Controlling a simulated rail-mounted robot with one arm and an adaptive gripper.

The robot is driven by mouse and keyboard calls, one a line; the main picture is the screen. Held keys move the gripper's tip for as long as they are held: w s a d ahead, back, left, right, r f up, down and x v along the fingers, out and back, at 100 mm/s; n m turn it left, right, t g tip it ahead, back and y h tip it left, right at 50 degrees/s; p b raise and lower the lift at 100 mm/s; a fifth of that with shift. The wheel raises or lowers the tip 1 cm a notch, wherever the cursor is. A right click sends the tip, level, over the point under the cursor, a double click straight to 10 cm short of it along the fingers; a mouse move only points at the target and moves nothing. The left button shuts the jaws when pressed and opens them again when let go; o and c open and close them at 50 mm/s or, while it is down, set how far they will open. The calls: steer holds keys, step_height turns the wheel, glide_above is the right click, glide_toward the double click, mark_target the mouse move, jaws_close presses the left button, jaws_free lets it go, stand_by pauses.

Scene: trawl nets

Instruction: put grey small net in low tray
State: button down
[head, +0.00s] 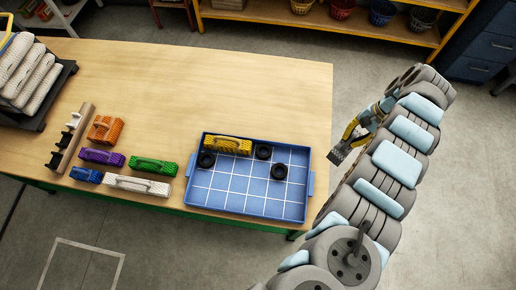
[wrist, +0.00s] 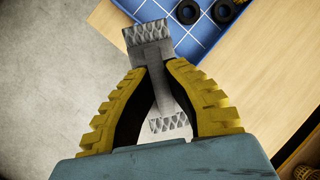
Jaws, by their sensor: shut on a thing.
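My gripper (head: 352,137) is just beyond the table's right edge, to the right of the tray. In the wrist view my gripper's yellow fingers (wrist: 160,85) are shut on the grey small net (wrist: 150,55), gripping its narrow middle. The grey net also shows in the head view (head: 337,156) at the fingertips, over the floor. The low blue tray (head: 250,207) with white grid lines lies on the table's front right. A yellow net (head: 228,145) and three black rings (head: 263,152) are in it. Part of the tray also shows at the top of the wrist view (wrist: 205,38).
Orange (head: 105,129), purple (head: 102,157), green (head: 154,166), white (head: 137,185) and blue (head: 86,175) nets lie left of the tray, beside a peg rack (head: 73,138). A dark tray (head: 40,113) holds pale rolls. The table's back middle is clear.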

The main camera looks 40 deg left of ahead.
steer(key=s+a+f+m+t+y, duration=0.1)
steer(key=s+a+f+m, duration=0.3)
steer(key=a, duration=0.6)
steer(key=s+a+f+m+y, duration=0.1)
steer(key=s+a+f, duration=0.2)
steer(key=a+f, duration=0.45)
steer(key=shift+s+a+f+m+t, duration=0.55)
steer(key=shift+s+a+m+t, duration=0.65)
steer(key=shift+s+m, duration=2.7)
steer(key=w+d+f+n+b, duration=0.1)
steer(key=w+d+f+b, duration=0.1)
steer(key=w+f+b, duration=0.7)
steer(key=shift+w+d+f+n, duration=0.25)
steer(key=shift+w+d+n, duration=0.15)
steer(key=shift+w, duration=1.05)
steer(key=shift+w+f, duration=0.1)
steer(key=shift+f, duration=1.6)
steer(key=shift+f, duration=0.2)
